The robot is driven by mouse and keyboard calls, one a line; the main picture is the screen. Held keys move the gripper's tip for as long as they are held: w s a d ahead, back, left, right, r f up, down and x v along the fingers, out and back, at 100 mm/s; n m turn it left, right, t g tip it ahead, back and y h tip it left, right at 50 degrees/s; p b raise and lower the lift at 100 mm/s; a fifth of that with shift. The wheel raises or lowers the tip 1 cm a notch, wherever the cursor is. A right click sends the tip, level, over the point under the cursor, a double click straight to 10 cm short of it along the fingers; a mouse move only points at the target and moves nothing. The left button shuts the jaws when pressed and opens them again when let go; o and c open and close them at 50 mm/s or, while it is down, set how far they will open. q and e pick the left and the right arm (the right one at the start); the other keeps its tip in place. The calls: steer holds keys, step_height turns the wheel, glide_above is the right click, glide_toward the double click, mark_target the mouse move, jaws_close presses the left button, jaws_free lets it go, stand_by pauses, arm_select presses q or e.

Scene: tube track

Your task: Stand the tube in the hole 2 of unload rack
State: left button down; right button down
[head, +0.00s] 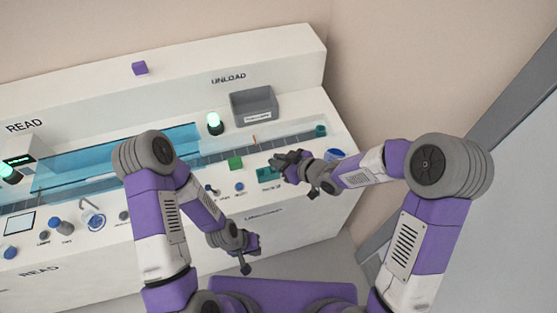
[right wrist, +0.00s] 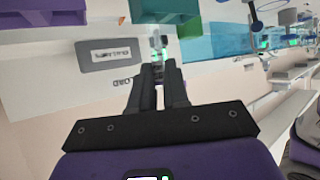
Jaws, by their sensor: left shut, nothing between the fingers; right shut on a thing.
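My right gripper (head: 281,162) is at the right part of the white bench, over or beside a small teal rack (head: 266,174). I take this for the unload rack; its holes are too small to make out. In the right wrist view the right gripper's fingers (right wrist: 158,70) are closed on a small, slim thing (right wrist: 157,44), likely the tube, of which only a little shows at the fingertips. The tube cannot be made out in the head view. My left gripper (head: 250,245) is shut and empty, low in front of the bench.
A grey bin (head: 254,107) stands behind the track (head: 220,154). A green block (head: 235,163), a teal cup (head: 320,130) and a blue-and-white round container (head: 334,155) are near my right gripper.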

steer(key=shift+f, duration=0.15)
steer(key=shift+f+b, duration=0.4)
steer(key=shift+b, duration=0.2)
steer(key=shift+f, duration=0.15)
steer(key=shift+f+b, duration=0.5)
steer(key=shift+b, duration=0.1)
steer(key=c, duration=1)
jaws_free()
steer(key=shift+c, duration=0.2)
steer(key=shift+d, duration=0.1)
